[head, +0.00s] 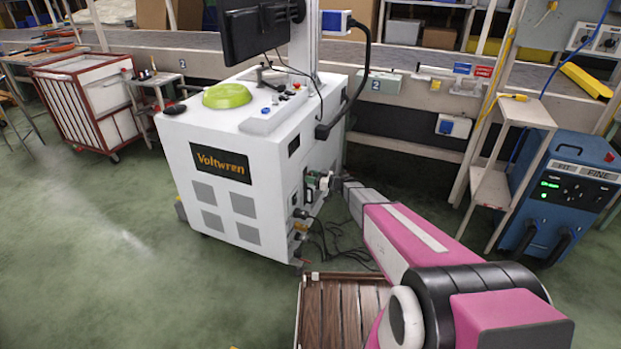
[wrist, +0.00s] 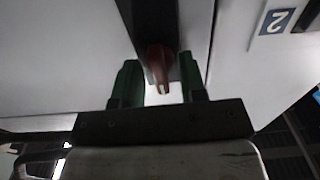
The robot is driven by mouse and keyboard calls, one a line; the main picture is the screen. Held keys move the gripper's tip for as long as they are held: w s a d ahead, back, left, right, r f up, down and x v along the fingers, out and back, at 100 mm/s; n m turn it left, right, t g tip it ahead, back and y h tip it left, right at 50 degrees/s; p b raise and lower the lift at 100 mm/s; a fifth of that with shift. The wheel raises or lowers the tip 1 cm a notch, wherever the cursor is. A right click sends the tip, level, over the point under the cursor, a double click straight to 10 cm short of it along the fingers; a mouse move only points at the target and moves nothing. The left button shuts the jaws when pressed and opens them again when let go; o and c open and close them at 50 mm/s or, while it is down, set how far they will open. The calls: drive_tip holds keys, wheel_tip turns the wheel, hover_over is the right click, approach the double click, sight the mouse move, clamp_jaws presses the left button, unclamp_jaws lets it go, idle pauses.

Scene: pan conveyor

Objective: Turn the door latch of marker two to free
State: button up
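My gripper (head: 318,182) is at the side of the white Voltwren cabinet (head: 228,165) in the head view. In the wrist view, my gripper (wrist: 160,82) has its two green fingers apart. A red latch handle (wrist: 160,62) is between them, nearer the right finger, with a gap on the left. It lies in front of a dark vertical strip. A blue plate marked 2 (wrist: 278,20) shows upside down on the pale panel to the right. The latch is hidden in the head view, and I cannot tell whether the fingers touch it.
Dark cables (head: 335,240) hang beside the cabinet near my arm. A slatted wooden pallet (head: 340,312) lies on the floor below my arm. A blue machine (head: 565,190) and a small shelf (head: 492,185) stand at the right. Green floor is clear at the left.

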drive_tip(key=shift+w+a, duration=0.1)
drive_tip(key=shift+a, duration=0.15)
drive_tip(key=c, duration=0.6)
